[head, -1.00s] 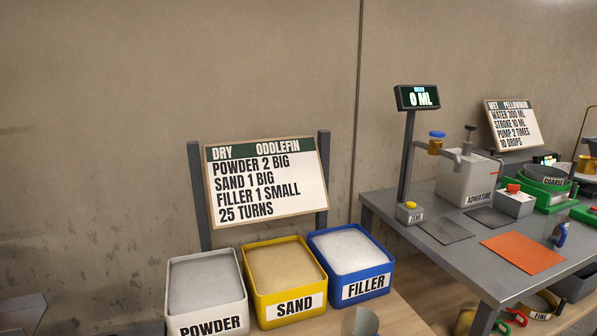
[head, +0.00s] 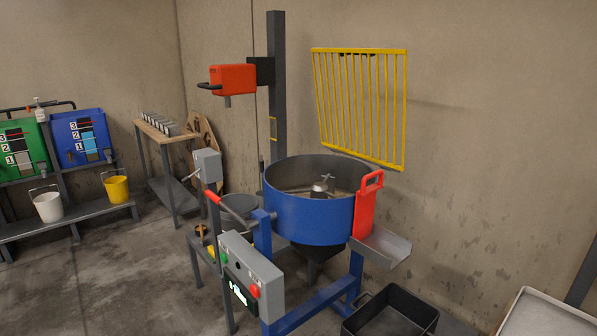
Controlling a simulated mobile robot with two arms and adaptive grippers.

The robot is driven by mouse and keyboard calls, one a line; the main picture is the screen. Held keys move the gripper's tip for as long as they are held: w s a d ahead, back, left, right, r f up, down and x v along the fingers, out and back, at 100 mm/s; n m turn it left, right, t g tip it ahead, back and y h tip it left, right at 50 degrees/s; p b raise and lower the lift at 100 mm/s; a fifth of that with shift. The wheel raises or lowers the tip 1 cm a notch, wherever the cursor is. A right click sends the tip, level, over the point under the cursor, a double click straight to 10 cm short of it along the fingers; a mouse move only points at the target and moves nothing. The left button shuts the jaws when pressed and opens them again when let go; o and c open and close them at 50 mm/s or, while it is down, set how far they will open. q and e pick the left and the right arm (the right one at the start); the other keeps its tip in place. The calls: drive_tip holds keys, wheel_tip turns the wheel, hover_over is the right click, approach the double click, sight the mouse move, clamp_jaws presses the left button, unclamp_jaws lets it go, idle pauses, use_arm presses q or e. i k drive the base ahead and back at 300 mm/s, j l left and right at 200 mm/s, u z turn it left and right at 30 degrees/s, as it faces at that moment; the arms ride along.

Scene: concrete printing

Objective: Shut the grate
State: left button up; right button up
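The yellow barred grate (head: 365,105) stands raised, nearly upright, above the back right of the blue mixer drum (head: 305,215). The drum's mouth is uncovered, and a metal mixing part (head: 322,188) shows inside it. A dark handle-like piece sits at the grate's top edge. A red plate with a loop handle (head: 366,208) is at the drum's right side, above a grey chute (head: 382,246). Neither of my grippers is in view.
A grey control box (head: 250,272) and a lever with a red grip (head: 228,207) are at the drum's front left. A red motor head (head: 233,79) hangs on a post behind. A black bin (head: 390,318) is on the floor below the chute. Floor at left front is clear.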

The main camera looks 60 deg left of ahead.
sight(368, 53)
drive_tip(key=u, duration=1.75)
